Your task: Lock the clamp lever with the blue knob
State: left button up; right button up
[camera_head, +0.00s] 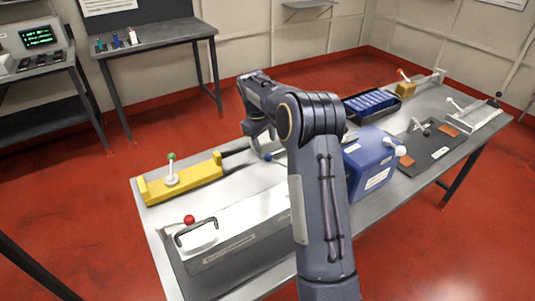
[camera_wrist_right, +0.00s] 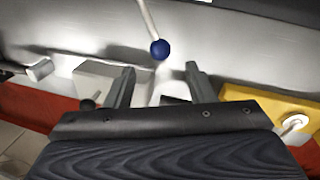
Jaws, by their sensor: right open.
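The blue knob (camera_head: 268,157) shows just below my right gripper in the head view, partly crowded by my arm. In the right wrist view the blue knob (camera_wrist_right: 160,49) sits at the lower end of a thin pale lever (camera_wrist_right: 148,18). My right gripper (camera_wrist_right: 160,76) is open, with the knob beyond its fingertips and roughly centred between them; no contact shows. In the head view my right gripper (camera_head: 258,132) is over the table's middle. The clamp's body is mostly hidden by my arm. My left gripper is out of view.
A yellow fixture (camera_head: 186,184) with a green knob (camera_head: 171,156) stands to the left. A grey box (camera_head: 235,238) with a red knob (camera_head: 189,219) lies in front. A blue container (camera_head: 372,158) stands right of my arm, and a black tray (camera_head: 397,97) of blue items lies behind it.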

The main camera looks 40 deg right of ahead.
aim_at(268, 154)
jog(key=f, duration=0.3)
jog(key=d+f, duration=0.1)
jog(key=f, duration=0.3)
jog(key=shift+d, duration=0.15)
jog(key=shift+r, duration=0.1)
grip_shut()
